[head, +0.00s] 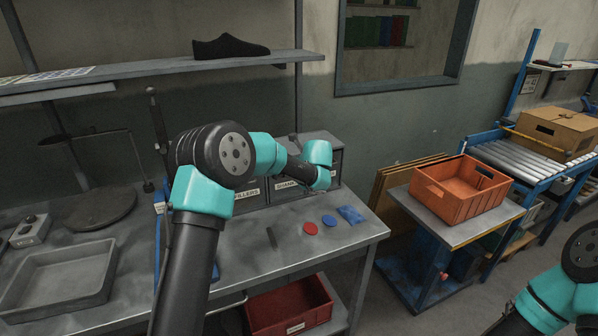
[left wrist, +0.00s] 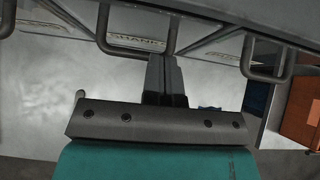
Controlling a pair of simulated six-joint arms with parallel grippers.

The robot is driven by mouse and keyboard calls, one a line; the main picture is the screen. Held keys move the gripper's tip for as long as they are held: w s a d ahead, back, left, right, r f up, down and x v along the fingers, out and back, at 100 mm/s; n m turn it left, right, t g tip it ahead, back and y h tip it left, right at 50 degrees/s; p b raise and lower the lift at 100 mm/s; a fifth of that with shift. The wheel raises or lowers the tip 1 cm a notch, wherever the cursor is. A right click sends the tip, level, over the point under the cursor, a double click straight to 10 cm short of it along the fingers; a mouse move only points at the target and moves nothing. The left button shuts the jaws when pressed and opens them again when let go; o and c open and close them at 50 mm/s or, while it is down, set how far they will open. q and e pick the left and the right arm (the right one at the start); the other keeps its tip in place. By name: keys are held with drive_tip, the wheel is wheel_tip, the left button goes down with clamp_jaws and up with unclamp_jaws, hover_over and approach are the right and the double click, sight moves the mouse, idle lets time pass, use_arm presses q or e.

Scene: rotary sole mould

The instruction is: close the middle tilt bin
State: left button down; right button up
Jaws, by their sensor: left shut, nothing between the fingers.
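A row of grey tilt bins stands at the back of the bench. The middle bin (head: 290,190), labelled SHANKS, is partly covered by my left arm in the head view. Its label (left wrist: 138,43) and bar handle (left wrist: 104,28) show in the left wrist view. How far the bin is tilted is unclear. My left gripper (left wrist: 165,58) is shut and empty, its fingertips close to the handle's right end; I cannot tell whether they touch. The left bin (head: 246,200), labelled FILLERS, is beside it. My right arm shows at lower right, its gripper out of frame.
A red disc (head: 310,228), a blue disc (head: 329,221) and a blue piece (head: 350,214) lie on the bench (head: 350,238) before the bins. A grey tray (head: 62,280) is at left. An orange crate (head: 450,200) stands on a side table. A shelf (head: 150,68) runs above.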

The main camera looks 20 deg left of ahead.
use_arm(q)
drive_tip(key=v, duration=1.3)
drive_tip(key=shift+w+r, duration=0.1)
drive_tip(key=shift+w, duration=0.05)
